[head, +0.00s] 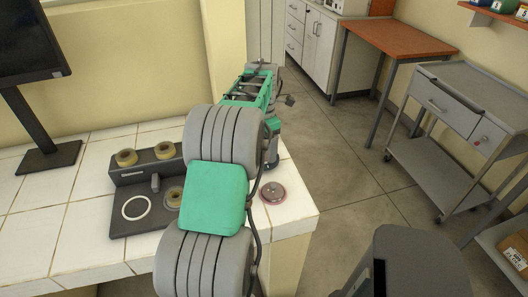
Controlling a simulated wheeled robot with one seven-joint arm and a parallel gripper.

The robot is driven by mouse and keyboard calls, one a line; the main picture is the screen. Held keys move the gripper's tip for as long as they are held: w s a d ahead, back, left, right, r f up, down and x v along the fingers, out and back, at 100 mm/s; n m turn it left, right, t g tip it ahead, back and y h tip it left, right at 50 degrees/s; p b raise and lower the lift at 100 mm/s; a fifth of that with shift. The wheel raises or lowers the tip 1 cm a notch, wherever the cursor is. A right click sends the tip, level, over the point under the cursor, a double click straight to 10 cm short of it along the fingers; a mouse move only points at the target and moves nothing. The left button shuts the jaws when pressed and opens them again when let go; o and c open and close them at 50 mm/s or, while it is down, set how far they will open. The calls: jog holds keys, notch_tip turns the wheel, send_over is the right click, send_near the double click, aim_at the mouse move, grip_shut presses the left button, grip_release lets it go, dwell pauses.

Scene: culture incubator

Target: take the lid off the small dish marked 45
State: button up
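No number 45 can be read on anything at this size. A small round reddish dish-like thing (272,192) with a pale spot at its middle lies near the right corner of the white tiled worktop (95,218). I cannot tell whether it is the small dish or whether it has a lid. My grey and green arm reaches over the worktop, just left of it, and covers part of the worktop. My gripper's fingers cannot be made out; they are hidden behind or beyond the arm.
A dark stand (128,176) with tan rings and a white circle sits left of my arm. A monitor (40,60) stands at the far left. A grey trolley (460,110) and an orange-topped table (400,40) stand to the right. The floor (340,150) between is clear.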

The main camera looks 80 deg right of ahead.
jog(key=shift+f, duration=0.2)
jog(key=c, duration=1.4)
